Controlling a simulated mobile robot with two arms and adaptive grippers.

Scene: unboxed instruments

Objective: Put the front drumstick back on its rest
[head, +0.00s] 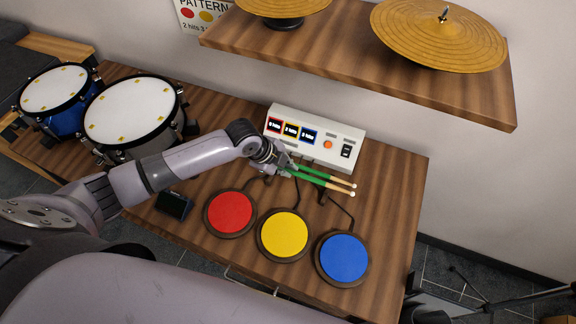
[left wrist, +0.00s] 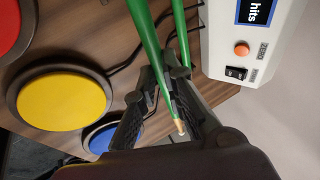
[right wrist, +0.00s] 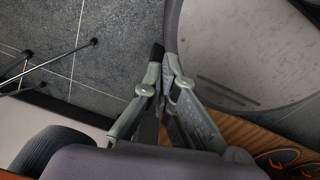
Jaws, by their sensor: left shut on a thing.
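Two green drumsticks with pale wooden ends lie side by side beyond my left gripper (head: 284,166), in front of the white counter box. The front drumstick (head: 312,184) is the one nearer the coloured pads. The back drumstick (head: 316,174) is nearer the box. In the left wrist view the front drumstick (left wrist: 149,45) runs between the fingers of my left gripper (left wrist: 170,78), which is shut on it. The back drumstick (left wrist: 180,30) passes beside it. A small dark support (head: 322,197) shows under the sticks, mostly hidden. My right gripper (right wrist: 164,62) is shut and empty, away from the table.
Red (head: 230,212), yellow (head: 282,234) and blue (head: 344,259) pads with cables lie in front of the sticks. The white counter box (head: 316,137) stands behind. Drums (head: 130,110) stand at left. A shelf (head: 400,80) with cymbals overhangs the back right.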

